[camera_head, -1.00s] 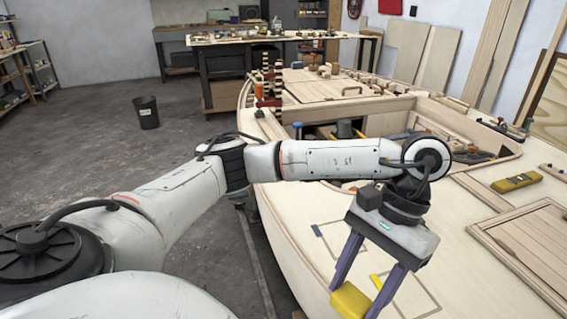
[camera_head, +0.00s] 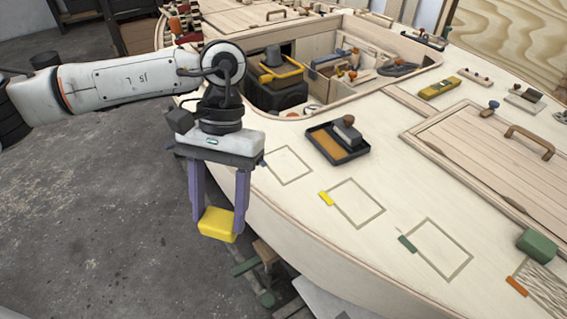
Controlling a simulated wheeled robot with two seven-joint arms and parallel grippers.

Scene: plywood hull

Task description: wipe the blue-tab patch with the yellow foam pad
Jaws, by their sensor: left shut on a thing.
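The blue-tab patch (camera_head: 287,166) is a thin outlined rectangle on the pale plywood deck. Its small blue tab (camera_head: 263,163) shows at its left corner, just right of my gripper's finger. My left gripper (camera_head: 217,212) points down and is shut on the yellow foam pad (camera_head: 217,225), held between its two purple fingers. In the picture the pad lies left of the patch, in front of the hull's edge and the floor. It looks clear of the deck. The pad's underside is hidden. My right gripper is not in view.
Patches with a yellow tab (camera_head: 326,198), a green tab (camera_head: 407,243) and an orange tab (camera_head: 516,286) lie further right. A black tray (camera_head: 318,128) holding a knobbed block sits behind the blue-tab patch. A green block (camera_head: 537,246) stands at the right. An open hatch lies behind.

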